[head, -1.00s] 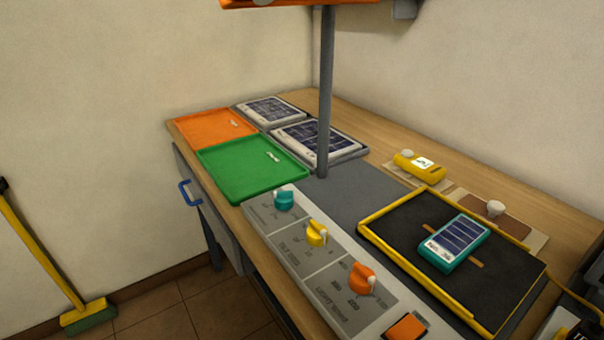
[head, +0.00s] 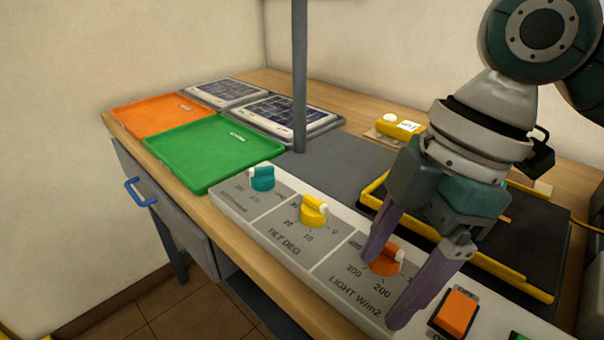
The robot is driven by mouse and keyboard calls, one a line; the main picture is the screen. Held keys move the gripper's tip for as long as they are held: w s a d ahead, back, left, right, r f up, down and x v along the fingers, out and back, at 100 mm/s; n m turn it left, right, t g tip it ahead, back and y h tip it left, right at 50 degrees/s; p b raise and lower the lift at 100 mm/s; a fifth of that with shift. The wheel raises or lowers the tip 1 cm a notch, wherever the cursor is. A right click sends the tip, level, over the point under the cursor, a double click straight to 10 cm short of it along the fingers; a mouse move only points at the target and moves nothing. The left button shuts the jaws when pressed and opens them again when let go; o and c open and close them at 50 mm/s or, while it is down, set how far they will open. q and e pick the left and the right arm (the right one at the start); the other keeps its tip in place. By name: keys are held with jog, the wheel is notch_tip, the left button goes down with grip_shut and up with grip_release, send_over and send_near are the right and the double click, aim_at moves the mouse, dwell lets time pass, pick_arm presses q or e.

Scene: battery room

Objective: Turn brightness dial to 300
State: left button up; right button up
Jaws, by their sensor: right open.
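The brightness dial is the orange knob (head: 384,262) marked "LIGHT W/m2" on the grey and white control panel (head: 335,262). My left gripper is not in view.
A yellow dial (head: 313,211) and a teal dial (head: 262,178) sit further left on the panel. An orange switch (head: 456,313) is close to the right finger. A grey post (head: 299,80) rises behind. A black yellow-edged tray (head: 515,250) lies behind my gripper.

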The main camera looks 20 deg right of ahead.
aim_at(391, 247)
jog(key=w+d+b, duration=0.1)
jog(key=w+d+n+b, duration=0.1)
jog(key=d, duration=0.1)
jog(key=w+d+n+b, duration=0.1)
jog(key=d, duration=0.1)
jog(key=shift+w+r+g, duration=0.15)
jog(key=shift+r+g, duration=0.1)
jog(key=shift+g, duration=0.05)
jog(key=w+d+r+n+y+b, duration=0.1)
jog(key=w+d+r+b, duration=0.15)
jog(key=d+r, duration=0.2)
pick_arm(q)
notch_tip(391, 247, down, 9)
jog(key=b, duration=0.1)
jog(key=shift+b, duration=0.35)
pick_arm(e)
jog(key=x, duration=0.9)
jog(key=shift+s+a+f, duration=0.2)
jog(key=shift+s+a, duration=0.2)
jog(key=shift+a, duration=0.1)
jog(key=c, duration=1)
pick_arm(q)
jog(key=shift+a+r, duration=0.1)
pick_arm(e)
grip_shut()
